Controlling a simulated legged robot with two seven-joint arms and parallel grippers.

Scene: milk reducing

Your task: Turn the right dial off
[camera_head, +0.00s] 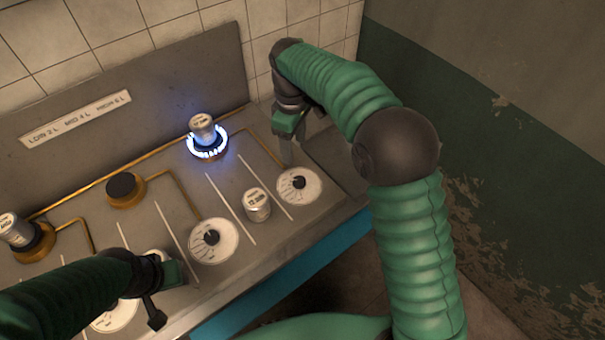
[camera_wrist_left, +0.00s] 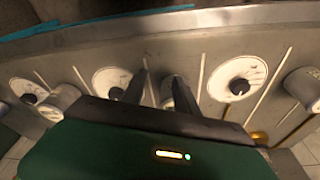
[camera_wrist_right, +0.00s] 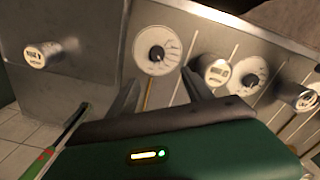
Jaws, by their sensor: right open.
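The right dial (camera_head: 298,184) is a white round plate with a black knob at the stove's right end; it also shows in the right wrist view (camera_wrist_right: 157,52). My right gripper (camera_head: 287,152) is just behind this dial, near the stove's right end. In the right wrist view its fingers are apart with nothing between them, and the dial lies beyond the tips. My left gripper (camera_head: 168,293) hangs over the front left of the stove, left of the middle dial (camera_head: 213,240). Its fingers are apart in the left wrist view (camera_wrist_left: 158,80); a partly hidden can stands by the right finger.
The back right burner (camera_head: 207,152) burns with a blue flame, with a can (camera_head: 202,126) on it. Another can (camera_head: 257,204) stands left of the right dial. An unlit burner (camera_head: 125,190) is empty. A can (camera_head: 17,230) sits at the left burner. Tiled wall behind.

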